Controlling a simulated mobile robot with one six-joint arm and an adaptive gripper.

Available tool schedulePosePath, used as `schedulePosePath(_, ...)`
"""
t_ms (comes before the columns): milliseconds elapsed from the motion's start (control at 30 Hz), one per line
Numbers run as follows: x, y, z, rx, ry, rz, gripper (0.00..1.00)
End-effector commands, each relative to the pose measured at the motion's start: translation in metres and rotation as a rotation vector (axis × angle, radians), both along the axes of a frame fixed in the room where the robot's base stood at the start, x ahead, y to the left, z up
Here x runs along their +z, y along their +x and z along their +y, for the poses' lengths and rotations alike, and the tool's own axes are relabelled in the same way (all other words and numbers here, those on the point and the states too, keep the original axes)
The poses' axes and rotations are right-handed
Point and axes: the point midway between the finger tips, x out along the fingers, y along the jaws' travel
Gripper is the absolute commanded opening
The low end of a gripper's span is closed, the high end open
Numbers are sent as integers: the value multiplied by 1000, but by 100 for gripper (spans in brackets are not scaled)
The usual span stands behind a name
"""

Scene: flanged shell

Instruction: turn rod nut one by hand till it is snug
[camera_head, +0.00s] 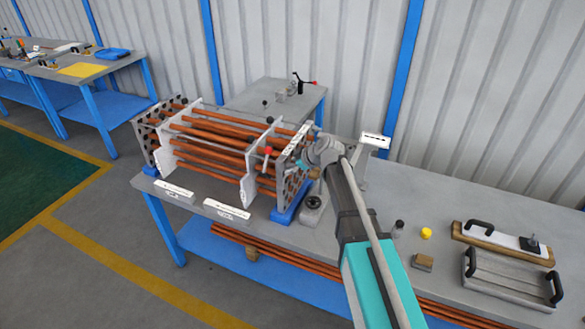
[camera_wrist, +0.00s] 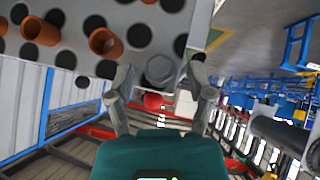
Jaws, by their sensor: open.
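A grey round piece that looks like a rod nut (camera_wrist: 160,72) sits at the corner of the holed end plate (camera_wrist: 75,45) in the wrist view. My gripper (camera_wrist: 161,80) is open, with one finger on each side of this piece. I cannot tell whether either finger touches it. In the head view my gripper (camera_head: 318,150) is at the right end of the tube bundle (camera_head: 215,145), by the upper corner of its end plate. My arm and wrist hide the nut there.
Copper tubes (camera_wrist: 106,42) stick out of some plate holes. A red knob (camera_wrist: 152,101) shows just beyond the nut. On the bench (camera_head: 400,190), a yellow piece (camera_head: 426,233), a small block (camera_head: 422,262) and two handled plates (camera_head: 510,277) lie to the right. Long rods (camera_head: 235,240) lie on the lower shelf.

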Motion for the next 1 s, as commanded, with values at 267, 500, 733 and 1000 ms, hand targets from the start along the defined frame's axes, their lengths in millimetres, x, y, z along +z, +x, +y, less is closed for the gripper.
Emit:
schedulePosePath(267, 0, 0, 0, 0, 0, 0, 69)
schedulePosePath(500, 0, 0, 0, 0, 0, 0, 26)
schedulePosePath(733, 0, 0, 0, 0, 0, 0, 0)
schedulePosePath(1000, 1, 3, 0, 0, 24, 65, 0)
